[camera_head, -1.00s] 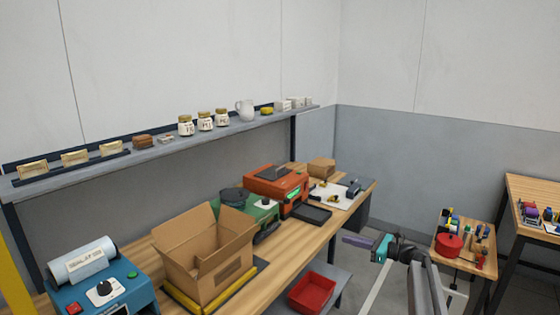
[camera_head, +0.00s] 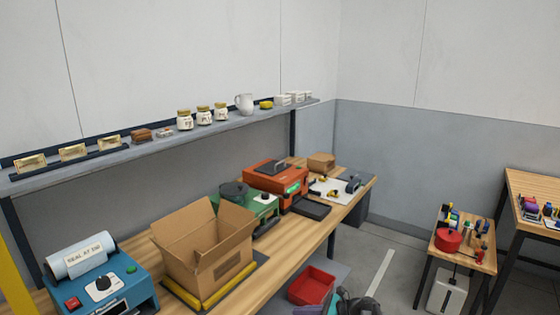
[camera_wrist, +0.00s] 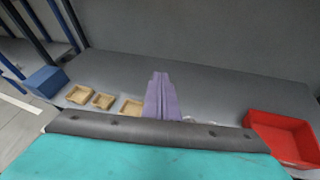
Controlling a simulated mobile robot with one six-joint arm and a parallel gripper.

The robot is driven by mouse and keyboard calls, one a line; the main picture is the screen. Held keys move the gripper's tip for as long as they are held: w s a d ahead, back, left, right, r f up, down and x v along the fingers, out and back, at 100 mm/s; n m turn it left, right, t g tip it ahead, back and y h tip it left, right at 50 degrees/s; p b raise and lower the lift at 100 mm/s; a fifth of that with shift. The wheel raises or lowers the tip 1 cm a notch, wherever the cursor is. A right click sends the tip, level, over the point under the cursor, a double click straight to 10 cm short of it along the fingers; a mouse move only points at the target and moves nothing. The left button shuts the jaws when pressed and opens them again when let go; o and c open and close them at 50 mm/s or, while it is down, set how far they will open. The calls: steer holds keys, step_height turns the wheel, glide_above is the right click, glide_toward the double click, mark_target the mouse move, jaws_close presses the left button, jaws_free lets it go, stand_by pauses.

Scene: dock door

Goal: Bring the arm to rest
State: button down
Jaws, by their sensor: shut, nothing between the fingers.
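My gripper (camera_wrist: 160,80) shows in the wrist view as purple fingers pressed together, shut and empty. It points over a grey lower shelf (camera_wrist: 215,85) and touches nothing that I can see.
The workbench (camera_head: 318,230) carries an open cardboard box (camera_head: 207,250), a blue sealer (camera_head: 100,285) and an orange machine (camera_head: 275,185). The lower shelf holds a red bin (camera_wrist: 285,138), small wooden trays (camera_wrist: 104,101) and a blue box (camera_wrist: 45,81). A small table (camera_head: 480,258) stands right.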

steer(key=s+a+f+n+g+h, duration=0.1)
steer(key=s+f+n+g+h, duration=0.15)
steer(key=s+f, duration=0.5)
steer(key=s+a+f+n+g+h, duration=0.1)
steer(key=s+a+f+n+g, duration=0.3)
steer(key=s, duration=0.7)
steer(key=s+d+f+n+h, duration=0.1)
steer(key=s+f+h, duration=0.1)
steer(key=s+f, duration=0.65)
steer(key=s+d+n+g+h, duration=0.1)
steer(key=s+d+n+h, duration=0.3)
steer(key=s+d+n, duration=0.2)
steer(key=s+d+n+g+h, duration=0.2)
steer(key=s+d+n+h, duration=0.1)
steer(key=s+d+n, duration=0.4)
steer(key=s+f+n, duration=0.1)
steer(key=s+n, duration=0.2)
steer(key=s, duration=0.3)
steer(key=shift+s+h, duration=0.35)
steer(key=shift+s, duration=0.05)
steer(key=shift+s+d, duration=0.1)
steer(key=shift+s, duration=0.05)
